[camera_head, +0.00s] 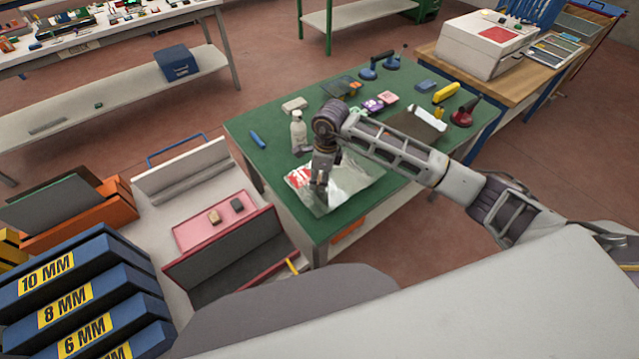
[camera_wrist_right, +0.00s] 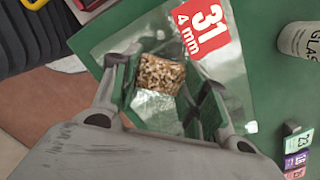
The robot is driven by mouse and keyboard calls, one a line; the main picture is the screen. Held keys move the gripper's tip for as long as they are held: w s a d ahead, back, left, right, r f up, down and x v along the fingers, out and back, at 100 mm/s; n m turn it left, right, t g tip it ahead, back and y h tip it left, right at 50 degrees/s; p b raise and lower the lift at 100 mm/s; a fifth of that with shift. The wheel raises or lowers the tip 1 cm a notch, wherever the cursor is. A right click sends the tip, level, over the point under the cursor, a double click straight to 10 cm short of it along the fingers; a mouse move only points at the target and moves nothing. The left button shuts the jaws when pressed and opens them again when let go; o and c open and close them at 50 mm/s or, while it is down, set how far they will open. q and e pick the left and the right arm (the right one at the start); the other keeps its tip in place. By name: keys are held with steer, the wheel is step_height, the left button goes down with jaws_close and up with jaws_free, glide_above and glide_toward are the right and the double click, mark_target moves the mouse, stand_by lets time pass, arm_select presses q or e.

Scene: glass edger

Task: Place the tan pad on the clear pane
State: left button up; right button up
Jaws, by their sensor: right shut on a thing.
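The clear pane (camera_head: 350,187), with a red and white label, lies on the green table near its front left edge. In the right wrist view the pane (camera_wrist_right: 228,65) shows its red "31 4 mm" label. My right gripper (camera_head: 319,187) points down over the pane. It is shut on the tan pad (camera_wrist_right: 160,75), a speckled, cork-like block between its fingers, over the pane's area. Whether the pad touches the pane I cannot tell. In the head view the gripper hides the pad. My left gripper is not in view.
A white bottle (camera_head: 298,130) and a blue marker (camera_head: 257,139) stand or lie beside the pane on the green table (camera_head: 265,115). A pink tray (camera_head: 190,236) at left holds a tan block (camera_head: 214,216) and a dark block (camera_head: 237,204). Suction cups (camera_head: 367,72) are farther back.

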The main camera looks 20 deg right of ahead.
steer(key=shift+f, duration=1.75)
steer(key=shift+f, duration=0.2)
steer(key=o, duration=0.7)
steer(key=shift+r+p, duration=0.25)
steer(key=shift+p, duration=0.05)
steer(key=r, duration=0.4)
steer(key=d+r+b, duration=0.1)
steer(key=r, duration=0.3)
steer(key=r+b, duration=0.1)
steer(key=r, duration=0.2)
steer(key=shift+s+d+r, duration=0.15)
steer(key=shift+s+r, duration=0.2)
steer(key=shift+r, duration=0.05)
